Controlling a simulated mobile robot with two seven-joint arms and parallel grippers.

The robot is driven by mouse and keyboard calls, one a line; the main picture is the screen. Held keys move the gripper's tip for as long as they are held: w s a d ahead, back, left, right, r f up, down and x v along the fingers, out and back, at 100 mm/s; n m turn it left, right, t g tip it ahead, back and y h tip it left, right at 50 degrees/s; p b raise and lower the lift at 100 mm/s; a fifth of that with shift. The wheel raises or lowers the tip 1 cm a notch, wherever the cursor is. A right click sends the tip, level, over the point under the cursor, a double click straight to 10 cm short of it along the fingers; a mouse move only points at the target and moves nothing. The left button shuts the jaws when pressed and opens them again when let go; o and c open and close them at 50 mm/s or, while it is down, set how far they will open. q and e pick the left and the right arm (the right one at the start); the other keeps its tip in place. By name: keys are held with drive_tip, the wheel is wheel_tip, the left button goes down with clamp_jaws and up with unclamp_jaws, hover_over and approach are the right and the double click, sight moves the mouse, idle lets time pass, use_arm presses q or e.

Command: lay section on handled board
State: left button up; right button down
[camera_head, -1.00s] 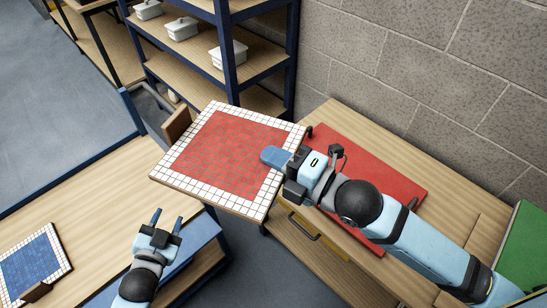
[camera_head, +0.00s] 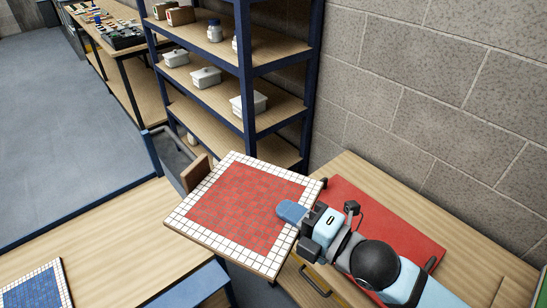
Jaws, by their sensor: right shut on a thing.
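The mosaic section (camera_head: 246,208), red tiles with a white tile border, is held out level by its right edge. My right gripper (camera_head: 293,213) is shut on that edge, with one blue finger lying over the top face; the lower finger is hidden. The red board (camera_head: 402,226) lies on the wooden bench at the right, with dark handles at its ends. My right gripper and arm hide part of it. The section is left of the board, and its right corner appears close to the board's far handle. My left gripper is not in view.
A blue-framed shelf (camera_head: 248,70) with white lidded boxes stands behind. A wooden bench (camera_head: 105,240) at the left carries a blue mosaic panel (camera_head: 38,284). A brown block (camera_head: 195,173) is just behind the section's left corner. A block wall (camera_head: 440,90) borders the right bench.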

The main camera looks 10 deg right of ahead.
sight(312, 194)
drive_tip(key=shift+r, duration=0.1)
drive_tip(key=w+d+m+t+h, duration=0.1)
drive_tip(key=w+d+m+h, duration=0.1)
drive_tip(key=w+d+f+m+t+h, duration=0.1)
drive_tip(key=w+d+m+t+h, duration=0.1)
drive_tip(key=w+d+h, duration=0.1)
drive_tip(key=shift+d+f, duration=0.1)
drive_tip(key=shift+d, duration=0.25)
drive_tip(key=d+f+m+t+h, duration=0.2)
drive_tip(key=d+f+m+h, duration=0.2)
drive_tip(key=d+f+h, duration=0.3)
drive_tip(key=d, duration=0.3)
drive_tip(key=shift+w+f+m+h, duration=0.2)
drive_tip(key=shift+w+m+h, duration=0.1)
drive_tip(key=shift+m, duration=0.1)
drive_tip(key=shift+a+r, duration=0.1)
drive_tip(key=shift+a, duration=0.05)
idle(0.3)
